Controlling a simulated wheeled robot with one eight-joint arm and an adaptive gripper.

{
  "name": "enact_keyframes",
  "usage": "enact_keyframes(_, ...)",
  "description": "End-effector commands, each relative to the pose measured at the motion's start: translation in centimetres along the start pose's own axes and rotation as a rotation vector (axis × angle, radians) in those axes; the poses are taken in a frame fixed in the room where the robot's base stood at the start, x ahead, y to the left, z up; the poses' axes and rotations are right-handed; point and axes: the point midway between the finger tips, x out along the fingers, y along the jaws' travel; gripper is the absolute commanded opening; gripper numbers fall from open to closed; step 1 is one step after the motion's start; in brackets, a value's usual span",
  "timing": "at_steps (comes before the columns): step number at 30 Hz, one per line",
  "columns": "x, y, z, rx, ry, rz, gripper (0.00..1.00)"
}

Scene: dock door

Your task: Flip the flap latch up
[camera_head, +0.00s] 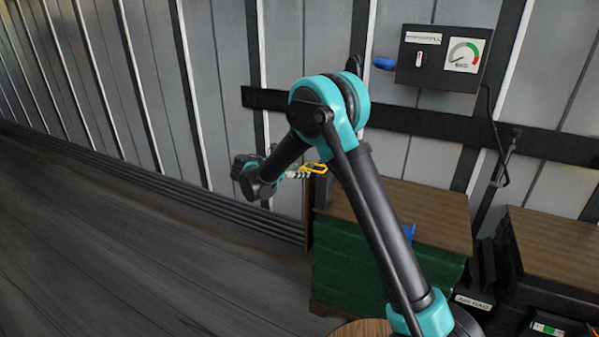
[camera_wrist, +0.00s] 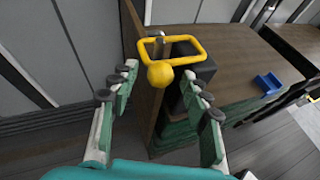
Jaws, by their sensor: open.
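A yellow loop handle with a round knob at its near end (camera_wrist: 159,74), likely the flap latch, shows at the edge of a brown wooden panel (camera_wrist: 147,110). The yellow loop also shows in the head view (camera_head: 316,168), just right of my gripper. A dark block (camera_wrist: 200,76) stands behind the knob. My gripper (camera_wrist: 160,80) is open and empty, with one finger on each side of the knob in the picture. I cannot tell how far the fingertips are from it.
A wooden-topped cabinet with a green front (camera_head: 345,262) stands below. A small blue item (camera_wrist: 268,83) lies on its top. A dark box with a gauge (camera_head: 443,57) and a black rail (camera_head: 430,122) are on the wall. Floor at left is clear.

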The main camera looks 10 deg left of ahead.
Motion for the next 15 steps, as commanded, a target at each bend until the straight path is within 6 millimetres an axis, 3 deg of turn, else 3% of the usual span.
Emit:
enact_keyframes(12,0.85,-0.03,-0.01,0.0,0.0,-0.001,0.47)
enact_keyframes(15,0.84,-0.03,0.0,0.0,0.0,-0.001,0.35)
